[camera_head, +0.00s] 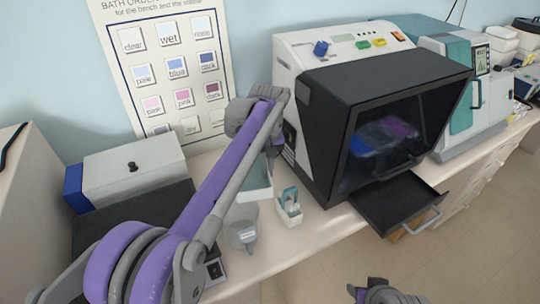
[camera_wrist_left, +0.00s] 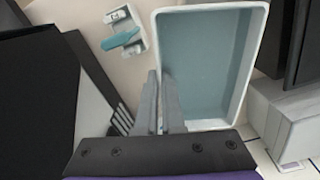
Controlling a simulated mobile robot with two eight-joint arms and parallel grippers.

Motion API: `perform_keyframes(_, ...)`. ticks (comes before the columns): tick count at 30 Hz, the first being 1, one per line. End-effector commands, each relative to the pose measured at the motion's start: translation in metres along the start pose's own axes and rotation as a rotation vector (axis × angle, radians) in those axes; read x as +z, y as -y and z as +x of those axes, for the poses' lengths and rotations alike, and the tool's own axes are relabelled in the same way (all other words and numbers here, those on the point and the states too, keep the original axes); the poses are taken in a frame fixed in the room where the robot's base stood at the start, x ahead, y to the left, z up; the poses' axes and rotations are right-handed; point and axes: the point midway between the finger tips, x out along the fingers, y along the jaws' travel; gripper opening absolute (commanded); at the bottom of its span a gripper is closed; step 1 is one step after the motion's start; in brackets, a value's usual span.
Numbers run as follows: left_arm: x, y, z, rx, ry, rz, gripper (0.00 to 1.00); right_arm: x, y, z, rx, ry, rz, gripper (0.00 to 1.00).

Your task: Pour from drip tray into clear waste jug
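The drip tray, a white rectangular tray with a grey-teal inside (camera_wrist_left: 207,60), fills the upper middle of the left wrist view. In the head view, the tray (camera_head: 257,183) is partly hidden behind my left arm. My left gripper (camera_wrist_left: 163,102) has its fingers close together at the tray's near left wall and appears shut on it. In the head view, the left gripper (camera_head: 274,150) points down beside the black machine. The clear waste jug (camera_head: 242,236), with a small label, stands on the bench just below the tray. I cannot tell the tray's tilt or see liquid. My right gripper (camera_head: 382,292) shows only partly at the bottom edge.
A small white holder with teal-handled items (camera_head: 289,207) stands right of the jug. The black-fronted machine (camera_head: 390,120) has its dark drawer (camera_head: 395,200) pulled out over the bench edge. A white box (camera_head: 132,168) stands at the left.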

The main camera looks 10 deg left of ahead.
Motion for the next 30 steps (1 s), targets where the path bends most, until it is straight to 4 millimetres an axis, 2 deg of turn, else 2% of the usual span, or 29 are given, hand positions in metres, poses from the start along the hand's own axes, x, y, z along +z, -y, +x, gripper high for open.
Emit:
perform_keyframes(8,0.001,0.002,-0.006,0.059,-0.015,0.0,0.0,0.0,0.0,0.0,0.0,-0.001,0.0,0.5)
perform_keyframes(30,0.003,0.009,-0.042,0.4,-0.106,-0.003,0.0,-0.004,0.0,-0.003,0.0,-0.005,0.0,0.5)
